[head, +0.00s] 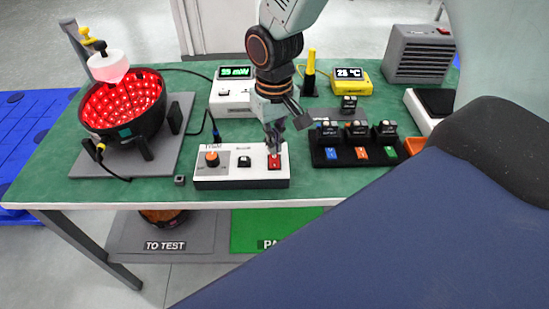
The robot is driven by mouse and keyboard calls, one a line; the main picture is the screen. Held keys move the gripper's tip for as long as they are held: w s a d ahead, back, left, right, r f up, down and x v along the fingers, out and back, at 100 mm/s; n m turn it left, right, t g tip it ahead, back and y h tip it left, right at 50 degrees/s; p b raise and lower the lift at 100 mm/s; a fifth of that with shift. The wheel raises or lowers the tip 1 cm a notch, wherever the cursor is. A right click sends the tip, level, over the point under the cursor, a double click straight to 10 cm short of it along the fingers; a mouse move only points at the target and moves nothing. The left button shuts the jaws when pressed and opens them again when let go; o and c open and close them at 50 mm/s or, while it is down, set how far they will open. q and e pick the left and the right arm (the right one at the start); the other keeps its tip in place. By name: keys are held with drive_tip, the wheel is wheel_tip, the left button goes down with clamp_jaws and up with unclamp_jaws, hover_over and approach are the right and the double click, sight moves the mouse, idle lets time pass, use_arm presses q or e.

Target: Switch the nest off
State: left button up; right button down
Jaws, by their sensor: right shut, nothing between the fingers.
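The nest (124,110) is a dark bowl on a grey plate at the left of the green bench, its inside lit with several red lights. A white control box (228,177) at the bench's front edge has an orange knob (211,158), a small black switch (244,161) and a red switch (274,162). My right gripper (273,148) points down, shut and empty, with its fingertips at the red switch. Whether they touch it I cannot tell. My left gripper is not in view.
A white meter with green digits (234,73) and a yellow thermometer reading 25 °C (351,81) stand behind. A black tray (334,156) of small modules is right of the box. A grey heater-like unit (421,54) is back right. Mats lie below the bench.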

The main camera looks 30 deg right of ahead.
sight(274, 156)
drive_tip(key=shift+s+a, duration=0.1)
drive_tip(key=shift+a, duration=0.05)
drive_tip(key=shift+f, duration=0.2)
drive_tip(key=shift+f+b, duration=0.45)
drive_tip(key=shift+f, duration=0.35)
idle(0.6)
wheel_tip(274, 156, up, 7)
drive_tip(key=p, duration=0.8)
drive_tip(key=shift+r, duration=0.15)
idle(0.5)
